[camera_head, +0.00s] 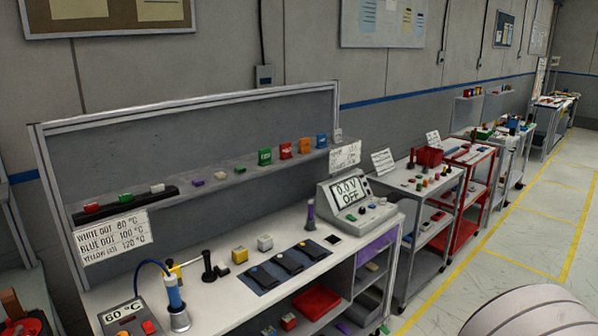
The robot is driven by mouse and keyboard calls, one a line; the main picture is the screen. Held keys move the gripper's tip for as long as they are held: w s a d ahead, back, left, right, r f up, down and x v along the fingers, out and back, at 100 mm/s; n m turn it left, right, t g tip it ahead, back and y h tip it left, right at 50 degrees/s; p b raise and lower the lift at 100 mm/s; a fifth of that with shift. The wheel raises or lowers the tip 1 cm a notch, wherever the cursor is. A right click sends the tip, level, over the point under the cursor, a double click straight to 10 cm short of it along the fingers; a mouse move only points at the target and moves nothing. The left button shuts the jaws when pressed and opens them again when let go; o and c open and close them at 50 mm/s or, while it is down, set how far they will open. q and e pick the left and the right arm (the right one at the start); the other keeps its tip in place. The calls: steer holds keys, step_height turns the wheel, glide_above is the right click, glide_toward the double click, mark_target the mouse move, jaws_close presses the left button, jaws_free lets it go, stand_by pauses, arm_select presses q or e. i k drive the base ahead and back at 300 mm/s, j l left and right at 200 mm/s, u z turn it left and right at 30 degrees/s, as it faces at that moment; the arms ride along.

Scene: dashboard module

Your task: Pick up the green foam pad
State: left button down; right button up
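I cannot clearly pick out a green foam pad. Several green things show: a small green block (125,197) at the left of the wall shelf, a green labelled box (265,157) in the middle of that shelf, and a small green item (385,329) low at the bench's right end. Which of them, if any, is the pad, I cannot tell. Neither of my grippers is in view.
The bench top (225,306) holds a soldering station (130,318), a blue-handled iron in its stand (175,296), dark pads (287,262) and a meter (355,200). Carts (425,190) line the wall behind. The yellow-lined floor (500,270) at right is open.

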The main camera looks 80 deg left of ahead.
mark_target(240, 169)
steer(key=u, duration=3.2)
steer(key=i+l, duration=0.1)
